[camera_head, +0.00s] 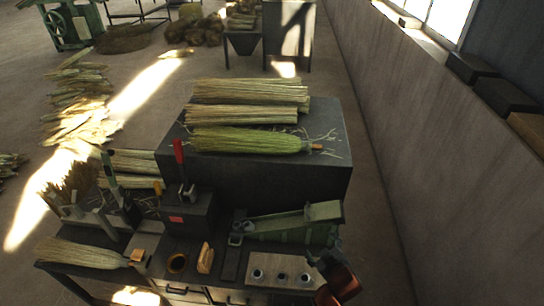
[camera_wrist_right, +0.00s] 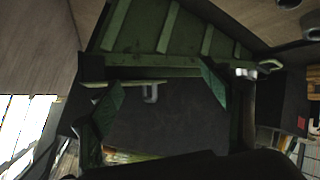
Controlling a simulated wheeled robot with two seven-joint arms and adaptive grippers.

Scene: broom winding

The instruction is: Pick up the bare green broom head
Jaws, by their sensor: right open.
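The bare green broom head (camera_head: 250,141) lies flat on a dark block (camera_head: 265,175), in front of paler straw bundles. Its bristles point left and a short wooden stub (camera_head: 316,147) shows at its right end. My right gripper (camera_head: 318,257) is low at the right of the head view, over the bench's right end, well short of the broom head and apart from it. In the right wrist view my right gripper (camera_wrist_right: 158,98) is open, with nothing between its fingers. Some straw shows low in that view; I cannot tell which bundle it is. My left gripper is not in view.
A green ribbed machine (camera_head: 290,225) stands on the bench between my right gripper and the dark block. A black box with a red lever (camera_head: 179,152) is left of it. Another broom (camera_head: 80,253) lies at the bench's left. A wall (camera_head: 400,120) runs along the right.

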